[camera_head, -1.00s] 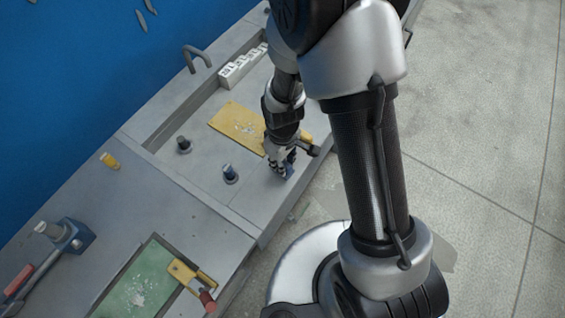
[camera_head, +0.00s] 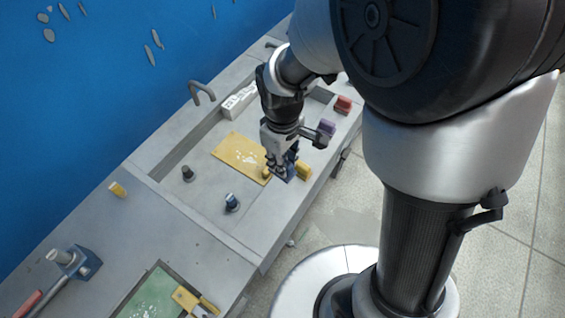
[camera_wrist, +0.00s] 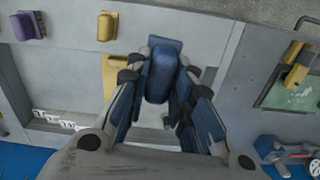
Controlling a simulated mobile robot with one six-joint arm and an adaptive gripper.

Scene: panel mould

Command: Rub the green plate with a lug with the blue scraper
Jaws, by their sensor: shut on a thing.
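My gripper (camera_head: 280,170) is shut on the blue scraper (camera_wrist: 160,75), which sits between the two fingers in the wrist view. In the head view the scraper (camera_head: 291,173) is partly hidden by the fingers, near the bench's front edge. The green plate (camera_head: 148,300) lies in a frame in the bench at the lower left, apart from my gripper, and is cut off by the picture's edge. It has pale specks; a yellow part (camera_head: 187,299) is at its right end. The plate also shows at the right of the wrist view (camera_wrist: 275,95).
A yellow plate (camera_head: 236,148) lies in the bench recess. Yellow (camera_head: 303,170), purple (camera_head: 327,127) and red (camera_head: 344,103) blocks line the front edge. Two upright knobs (camera_head: 188,173) (camera_head: 232,203) stand between my gripper and the green plate. A blue clamp (camera_head: 75,263) is at left.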

